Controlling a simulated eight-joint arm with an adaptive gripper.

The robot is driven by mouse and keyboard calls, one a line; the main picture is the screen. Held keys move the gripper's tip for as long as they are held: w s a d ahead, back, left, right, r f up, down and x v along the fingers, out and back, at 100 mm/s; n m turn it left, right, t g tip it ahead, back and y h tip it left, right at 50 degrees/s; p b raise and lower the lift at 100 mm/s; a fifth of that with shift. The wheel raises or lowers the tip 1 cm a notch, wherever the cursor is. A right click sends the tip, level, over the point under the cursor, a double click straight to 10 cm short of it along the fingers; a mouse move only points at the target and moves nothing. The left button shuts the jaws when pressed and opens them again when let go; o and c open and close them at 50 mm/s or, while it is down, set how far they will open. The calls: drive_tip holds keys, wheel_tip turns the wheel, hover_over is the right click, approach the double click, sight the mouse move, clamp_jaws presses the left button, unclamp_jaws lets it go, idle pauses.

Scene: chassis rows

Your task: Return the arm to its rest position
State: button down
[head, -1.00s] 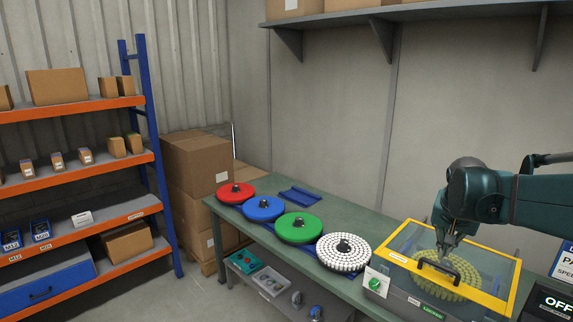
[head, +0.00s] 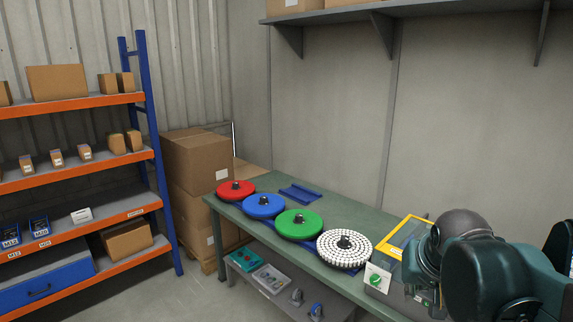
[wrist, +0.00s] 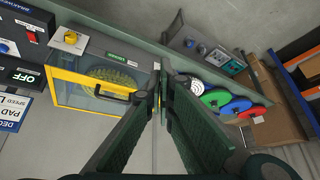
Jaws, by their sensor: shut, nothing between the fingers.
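My gripper (wrist: 162,72) shows in the wrist view with its two dark green fingers closed together at the tips and nothing held. In the head view my arm fills the lower right corner, and the fingers are hidden behind it. The grey machine with a yellow-framed clear lid (head: 398,233) is mostly covered by my arm there. In the wrist view the lid (wrist: 72,80) is down, with a black handle (wrist: 112,93) and a yellow beaded disc (wrist: 108,74) under it. My fingertips appear beside the lid's right edge; the gap in height cannot be judged.
White (head: 343,249), green (head: 292,225), blue (head: 264,207) and red (head: 236,190) discs stand in a row on the green bench (head: 330,211). A shelf rack (head: 115,172) and stacked boxes (head: 195,165) are at left. A wall shelf (head: 440,10) runs above.

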drive_tip(key=s+a+f+n+t+y+b, duration=0.1)
drive_tip(key=s+a+f+n, duration=0.2)
drive_tip(key=s+a+f, duration=0.3)
drive_tip(key=s+a, duration=0.2)
drive_tip(key=s, duration=0.2)
drive_tip(key=shift+f, duration=0.35)
drive_tip(key=shift+s, duration=0.1)
idle(0.8)
